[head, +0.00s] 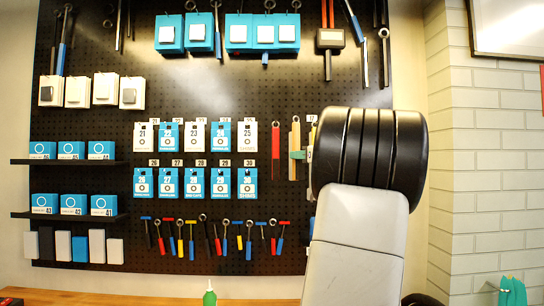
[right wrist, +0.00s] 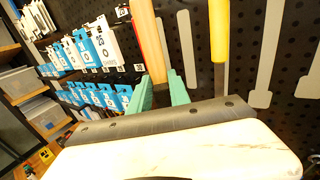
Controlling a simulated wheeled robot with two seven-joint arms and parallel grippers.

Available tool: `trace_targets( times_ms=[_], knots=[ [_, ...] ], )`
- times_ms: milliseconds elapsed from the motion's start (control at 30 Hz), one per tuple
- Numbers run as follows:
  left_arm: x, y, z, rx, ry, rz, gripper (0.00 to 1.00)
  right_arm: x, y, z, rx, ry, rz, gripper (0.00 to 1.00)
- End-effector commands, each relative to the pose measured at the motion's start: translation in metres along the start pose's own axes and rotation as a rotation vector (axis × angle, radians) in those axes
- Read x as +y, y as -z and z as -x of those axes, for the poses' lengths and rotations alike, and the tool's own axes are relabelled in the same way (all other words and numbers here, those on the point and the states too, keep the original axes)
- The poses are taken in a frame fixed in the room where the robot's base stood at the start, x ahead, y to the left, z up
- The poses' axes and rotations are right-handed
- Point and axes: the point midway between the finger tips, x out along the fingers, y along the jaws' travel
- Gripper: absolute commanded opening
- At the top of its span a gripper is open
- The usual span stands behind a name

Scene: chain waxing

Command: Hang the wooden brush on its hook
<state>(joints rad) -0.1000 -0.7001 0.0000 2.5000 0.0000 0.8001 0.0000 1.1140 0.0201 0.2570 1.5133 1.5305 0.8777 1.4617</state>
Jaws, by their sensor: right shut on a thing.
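The wooden brush shows as a pale wooden handle (head: 295,134), upright against the black pegboard (head: 262,100), with a small ring at its top. The right wrist view shows the handle (right wrist: 147,38) close up between teal fingertips. My right gripper (head: 298,155) is shut on it; its fingers (right wrist: 163,92) show beyond the dark bar of my gripper body. The brush's lower part is hidden in the wrist view. The hook cannot be made out, and I cannot tell whether the brush's ring is on one. My left gripper is not in view.
A red tool (head: 276,152) hangs just left of the brush. A yellow-handled tool (right wrist: 219,32) hangs to its right. Light grey tool outlines (right wrist: 270,55) mark the board. Blue and white boxes (head: 196,182) hang farther left. A green bottle (head: 209,297) stands on the wooden bench (head: 120,298).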

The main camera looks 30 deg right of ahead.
Motion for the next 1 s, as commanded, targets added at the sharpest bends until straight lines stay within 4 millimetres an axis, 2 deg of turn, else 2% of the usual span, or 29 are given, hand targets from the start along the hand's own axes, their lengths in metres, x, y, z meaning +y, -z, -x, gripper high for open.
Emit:
trace_targets(
  times_ms=[1000],
  knots=[
    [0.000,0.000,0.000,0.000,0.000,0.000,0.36,-0.029,0.005,-0.052,-0.001,-0.001,-0.001,0.00]
  ],
)
